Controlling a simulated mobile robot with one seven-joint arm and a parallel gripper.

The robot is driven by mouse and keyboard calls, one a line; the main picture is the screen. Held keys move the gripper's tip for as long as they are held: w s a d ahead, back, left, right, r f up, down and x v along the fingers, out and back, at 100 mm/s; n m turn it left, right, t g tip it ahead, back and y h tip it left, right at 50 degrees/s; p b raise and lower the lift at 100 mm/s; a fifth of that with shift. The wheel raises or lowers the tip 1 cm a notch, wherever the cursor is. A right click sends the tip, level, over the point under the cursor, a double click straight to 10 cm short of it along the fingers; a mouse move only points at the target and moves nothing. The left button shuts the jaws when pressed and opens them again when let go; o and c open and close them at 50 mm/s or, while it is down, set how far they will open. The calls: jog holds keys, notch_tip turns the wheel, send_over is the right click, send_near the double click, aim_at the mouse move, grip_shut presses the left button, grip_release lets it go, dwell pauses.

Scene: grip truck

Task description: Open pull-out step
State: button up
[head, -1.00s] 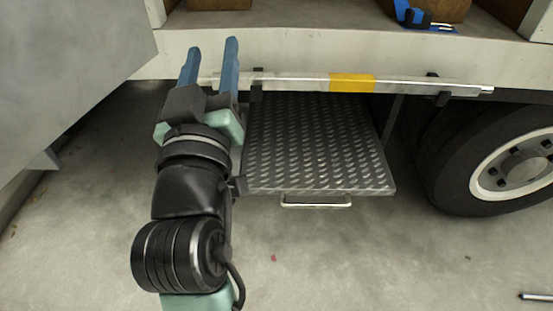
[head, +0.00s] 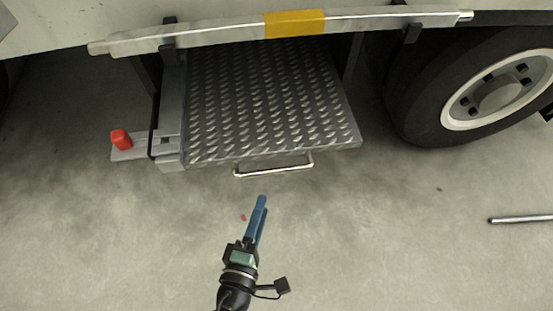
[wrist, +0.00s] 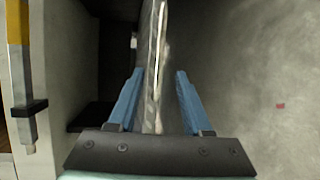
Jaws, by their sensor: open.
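The pull-out step (head: 265,100) is a dark diamond-plate tread below the truck's side, projecting over the floor. A thin pale handle (head: 273,172) runs along its front edge. My gripper (head: 264,203) is in front of the handle, toward me, its blue fingers pointing at the step. In the wrist view my gripper (wrist: 159,72) is open, with a clear gap between the fingers. The step's edge (wrist: 151,60) and the pale handle (wrist: 161,85) show edge-on in line with that gap. I cannot tell whether the handle is between the fingers or just beyond them.
A red latch (head: 121,139) sits on a bracket left of the step. A bar (head: 200,36) with a yellow band crosses above the step. A wheel (head: 480,90) stands to the right, and a metal rod (head: 520,219) lies on the floor. Floor in front is clear.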

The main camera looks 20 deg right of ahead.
aim_at(273, 170)
jog(key=b+x, duration=0.3)
jog(key=x, duration=0.8)
jog(key=shift+w+d, duration=0.2)
jog(key=shift+w, duration=0.1)
grip_shut()
jog(key=shift+a, duration=0.1)
dwell(0.8)
